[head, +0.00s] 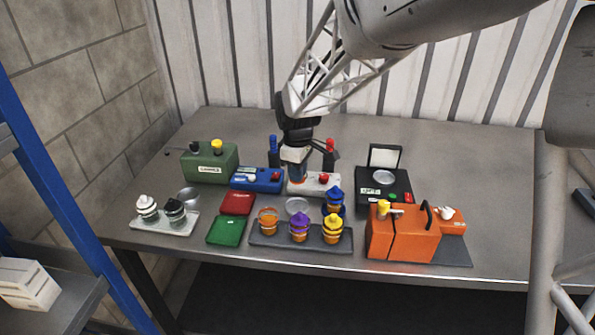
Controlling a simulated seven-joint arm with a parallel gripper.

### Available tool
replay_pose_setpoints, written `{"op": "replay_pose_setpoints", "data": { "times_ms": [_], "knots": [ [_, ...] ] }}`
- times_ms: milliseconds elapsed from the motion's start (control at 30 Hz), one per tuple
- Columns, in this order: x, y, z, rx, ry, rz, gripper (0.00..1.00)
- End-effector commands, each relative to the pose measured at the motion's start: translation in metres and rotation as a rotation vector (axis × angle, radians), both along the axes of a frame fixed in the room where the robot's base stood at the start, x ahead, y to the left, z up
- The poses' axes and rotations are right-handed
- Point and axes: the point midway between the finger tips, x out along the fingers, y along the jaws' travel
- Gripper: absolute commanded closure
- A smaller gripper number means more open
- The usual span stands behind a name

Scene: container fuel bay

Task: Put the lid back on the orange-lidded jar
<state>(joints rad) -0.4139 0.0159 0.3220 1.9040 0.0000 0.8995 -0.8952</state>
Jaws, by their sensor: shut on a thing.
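My gripper (295,168) points down over the middle of the table, shut on a small orange piece (297,182) that looks like the orange lid. The lid is mostly hidden by the fingers. An orange jar with an open top (268,222) stands at the left end of a dark grey tray (318,246). The gripper is above and behind this jar, a little to its right.
A silver dish (297,205) and another blue-topped item (334,197) sit behind the jars. A white box (322,185) and a blue box (257,180) flank the gripper. Red (238,203) and green (226,230) flat cases lie left. An orange fuel can (405,238) stands right.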

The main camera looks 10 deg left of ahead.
Motion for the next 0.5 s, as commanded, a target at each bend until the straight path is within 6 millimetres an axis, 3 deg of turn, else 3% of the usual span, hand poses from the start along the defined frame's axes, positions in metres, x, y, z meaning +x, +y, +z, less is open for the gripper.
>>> {"op": "replay_pose_setpoints", "data": {
  "times_ms": [267, 500],
  "knots": [
    [-0.009, 0.007, 0.003, 0.000, 0.000, 0.044, 1.00],
    [-0.040, 0.029, 0.014, 0.001, -0.001, 0.201, 1.00]
  ]
}}
